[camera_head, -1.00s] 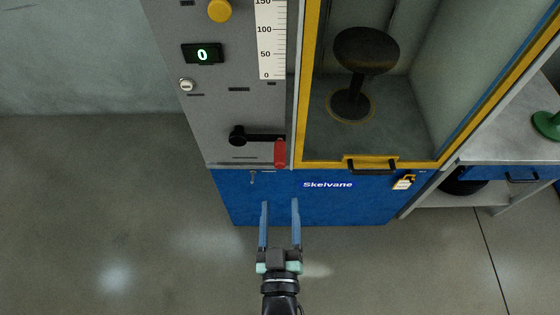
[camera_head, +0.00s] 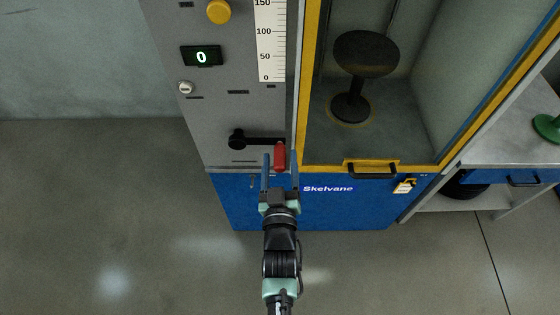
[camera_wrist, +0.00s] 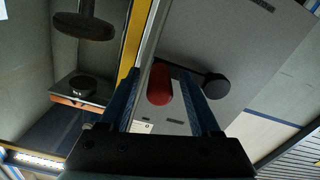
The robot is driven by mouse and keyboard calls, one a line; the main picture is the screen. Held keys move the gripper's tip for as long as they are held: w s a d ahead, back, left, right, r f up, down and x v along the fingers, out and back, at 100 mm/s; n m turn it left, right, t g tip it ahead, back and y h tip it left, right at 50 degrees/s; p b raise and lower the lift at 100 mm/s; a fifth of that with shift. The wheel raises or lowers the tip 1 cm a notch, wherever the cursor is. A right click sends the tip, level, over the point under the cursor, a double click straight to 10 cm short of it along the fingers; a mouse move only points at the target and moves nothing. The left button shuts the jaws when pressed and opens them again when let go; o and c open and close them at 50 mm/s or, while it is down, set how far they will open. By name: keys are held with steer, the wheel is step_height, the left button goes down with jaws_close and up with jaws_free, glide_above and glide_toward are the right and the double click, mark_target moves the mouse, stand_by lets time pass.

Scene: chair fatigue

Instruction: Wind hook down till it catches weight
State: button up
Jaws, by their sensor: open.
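The crank on the grey panel has a black hub and arm (camera_head: 258,140) and a red handle (camera_head: 279,156). My gripper (camera_head: 280,166) is open, its two blue fingers on either side of the red handle. In the wrist view the red handle (camera_wrist: 160,84) stands between the open fingers, with gaps on both sides; the black hub (camera_wrist: 215,87) is to the right. I cannot make out the hook or the weight in either view. A thin line (camera_head: 391,12) shows at the top of the cabinet.
The panel has a display (camera_head: 201,57) reading 0, a scale (camera_head: 271,45) and a yellow knob (camera_head: 218,11). A padlock (camera_head: 404,186) hangs at the cabinet's lower right. The floor at left is clear.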

jaws_close()
stand_by(0.3)
stand_by(1.1)
